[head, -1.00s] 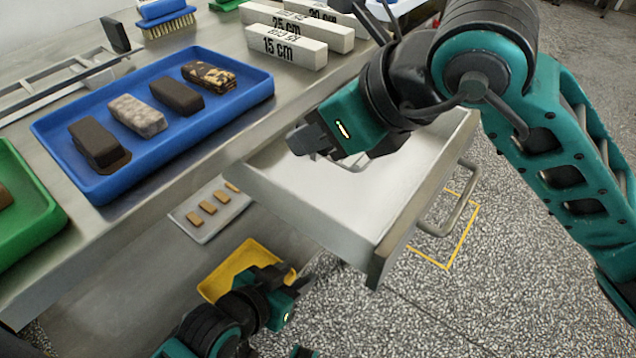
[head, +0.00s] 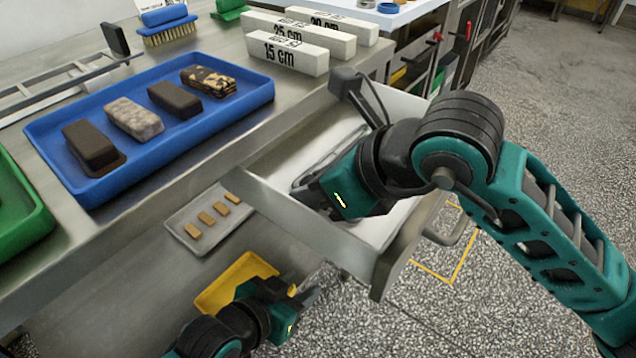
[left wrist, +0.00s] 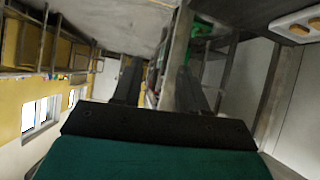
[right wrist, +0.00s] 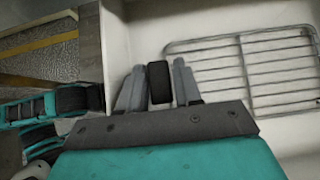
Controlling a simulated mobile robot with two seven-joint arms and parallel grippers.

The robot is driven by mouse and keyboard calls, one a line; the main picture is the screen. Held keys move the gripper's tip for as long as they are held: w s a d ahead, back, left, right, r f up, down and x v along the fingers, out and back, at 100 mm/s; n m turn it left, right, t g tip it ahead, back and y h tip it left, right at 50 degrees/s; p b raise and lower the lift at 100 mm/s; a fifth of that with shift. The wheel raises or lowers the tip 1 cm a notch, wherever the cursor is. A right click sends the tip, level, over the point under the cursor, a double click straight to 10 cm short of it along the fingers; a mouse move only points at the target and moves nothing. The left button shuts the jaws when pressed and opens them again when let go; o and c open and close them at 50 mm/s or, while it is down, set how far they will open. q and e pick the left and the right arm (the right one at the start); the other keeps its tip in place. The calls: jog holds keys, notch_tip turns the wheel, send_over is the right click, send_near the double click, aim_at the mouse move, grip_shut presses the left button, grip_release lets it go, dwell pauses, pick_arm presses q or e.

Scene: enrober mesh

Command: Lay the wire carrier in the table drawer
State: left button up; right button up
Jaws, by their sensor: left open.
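The table drawer (head: 300,222) is pulled out, with a pale, open interior. The wire carrier (right wrist: 245,75), a grey rack of thin parallel bars, lies flat over the drawer floor in the right wrist view; whether it touches the floor is unclear. Part of its frame shows in the head view (head: 335,157). My right gripper (right wrist: 158,85) is inside the drawer, its fingers close around a black block that seems to be the carrier's grip; the joint is not visible. In the head view its fingertips are largely hidden. My left gripper (head: 308,290) is open and empty, low beside the drawer.
A blue tray (head: 60,145) with several bars and a green tray (head: 25,225) stand on the table. White length blocks (head: 287,55) stand behind the drawer. Below are a small tray (head: 178,222) with several pieces and a yellow tray (head: 215,293).

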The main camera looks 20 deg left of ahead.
jog(key=shift+o, duration=1.4)
pick_arm(q)
jog(key=shift+f, duration=0.15)
pick_arm(e)
jog(key=shift+o, duration=0.2)
pick_arm(q)
jog(key=p, duration=0.1)
jog(key=a+r+p, duration=0.1)
jog(key=shift+s+p, duration=0.25)
jog(key=shift+p, duration=0.1)
pick_arm(e)
jog(key=v, duration=1.2)
pick_arm(q)
jog(key=shift+d, duration=0.15)
pick_arm(e)
jog(key=shift+s, duration=0.1)
